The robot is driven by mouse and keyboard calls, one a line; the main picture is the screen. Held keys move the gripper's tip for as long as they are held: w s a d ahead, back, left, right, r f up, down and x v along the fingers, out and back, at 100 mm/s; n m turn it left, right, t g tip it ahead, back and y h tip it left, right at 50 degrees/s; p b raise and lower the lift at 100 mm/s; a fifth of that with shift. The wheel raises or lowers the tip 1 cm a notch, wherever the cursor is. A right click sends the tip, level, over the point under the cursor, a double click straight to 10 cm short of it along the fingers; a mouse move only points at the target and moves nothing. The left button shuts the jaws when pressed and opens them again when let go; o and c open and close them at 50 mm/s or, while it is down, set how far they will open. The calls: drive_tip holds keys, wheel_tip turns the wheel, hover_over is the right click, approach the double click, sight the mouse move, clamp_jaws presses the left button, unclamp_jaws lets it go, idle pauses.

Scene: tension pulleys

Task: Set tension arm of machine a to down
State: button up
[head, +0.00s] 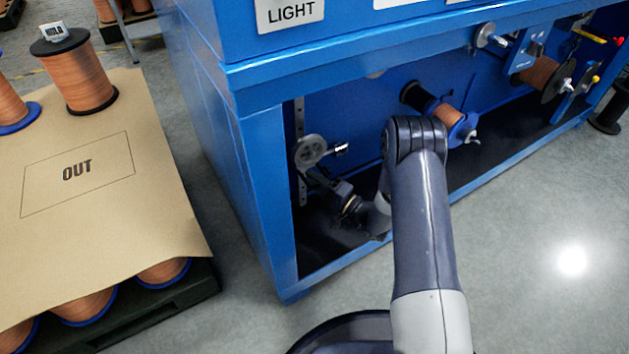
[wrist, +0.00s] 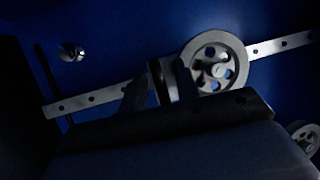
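Blue machine (head: 240,190) has an open front bay, and my arm reaches into its left part. A grey pulley wheel (head: 310,150) with holes sits there beside an upright perforated bar (head: 299,112). A short black and silver piece (head: 340,149) juts out to its right. In the wrist view the spoked wheel (wrist: 214,62) lies just right of my gripper (wrist: 160,82), over the slanting perforated bar (wrist: 280,46). My gripper's dark fingers stand apart in front of the bar. A pale upright part shows between them; I cannot tell whether they touch it. No label naming machine a is readable.
A copper spool (head: 440,110) and another spool (head: 540,72) are further right in the bay. The bay's left post (head: 270,200) stands close to my wrist. A cardboard-topped stack marked OUT (head: 75,225) with copper spools (head: 75,80) is at left. Grey floor lies in front.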

drive_tip(key=p+v, duration=0.3)
drive_tip(key=v, duration=0.7)
drive_tip(key=shift+s+d, duration=0.25)
drive_tip(key=shift+d, duration=0.05)
drive_tip(key=shift+f, duration=0.1)
drive_tip(key=r+b+x, duration=0.1)
drive_tip(key=b+x, duration=0.1)
drive_tip(key=x, duration=0.9)
drive_tip(key=shift+d, duration=0.1)
